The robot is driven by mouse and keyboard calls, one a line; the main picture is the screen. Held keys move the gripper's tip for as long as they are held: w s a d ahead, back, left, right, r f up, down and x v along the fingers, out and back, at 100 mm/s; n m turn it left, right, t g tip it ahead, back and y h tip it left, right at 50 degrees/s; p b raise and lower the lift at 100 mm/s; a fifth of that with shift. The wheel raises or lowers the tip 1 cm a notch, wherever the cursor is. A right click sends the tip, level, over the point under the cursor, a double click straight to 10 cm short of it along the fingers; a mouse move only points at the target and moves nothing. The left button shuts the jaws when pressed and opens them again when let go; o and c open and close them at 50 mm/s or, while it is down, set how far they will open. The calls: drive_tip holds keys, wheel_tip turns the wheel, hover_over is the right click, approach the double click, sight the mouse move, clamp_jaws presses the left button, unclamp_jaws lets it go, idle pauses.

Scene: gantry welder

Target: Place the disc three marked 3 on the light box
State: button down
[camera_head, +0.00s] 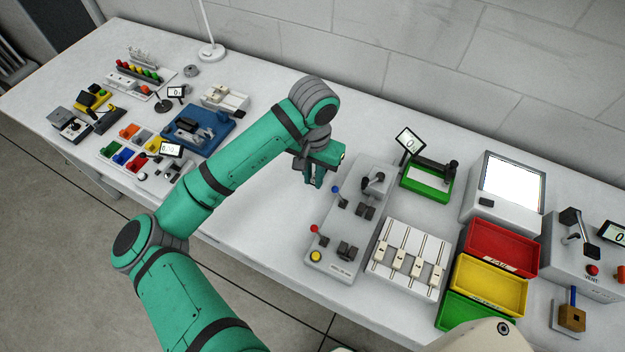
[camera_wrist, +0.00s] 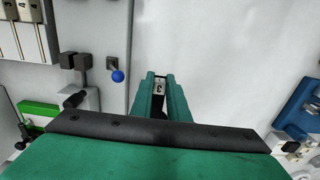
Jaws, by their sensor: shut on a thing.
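My gripper (camera_head: 314,178) is in the middle of the head view, above the bare white table. In the wrist view its two green fingers (camera_wrist: 159,92) are shut on a small pale piece with a dark 3 on it, disc three (camera_wrist: 159,87). Most of the disc is hidden between the fingers, and I cannot make it out in the head view. The light box (camera_head: 514,181) is a grey case with a bright white sloped screen, at the right of the table near the wall. The screen is empty, and my gripper is well to the left of it.
Between my gripper and the light box stand a grey lever panel (camera_head: 330,252), a slider panel (camera_head: 401,277) and a green tray with a display (camera_head: 424,186). Red (camera_head: 497,244), yellow and green bins sit in front of the light box.

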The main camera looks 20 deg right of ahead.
sight(312, 189)
drive_tip(key=shift+w+d+f, duration=0.15)
drive_tip(key=shift+w+f, duration=0.45)
drive_tip(key=shift+f, duration=0.3)
drive_tip(key=shift+w+f, duration=0.15)
drive_tip(key=shift+f, duration=0.75)
drive_tip(key=shift+w+f, duration=0.1)
drive_tip(key=shift+f, duration=0.75)
drive_tip(key=shift+f, duration=0.1)
drive_tip(key=c, duration=1.7)
unclamp_jaws()
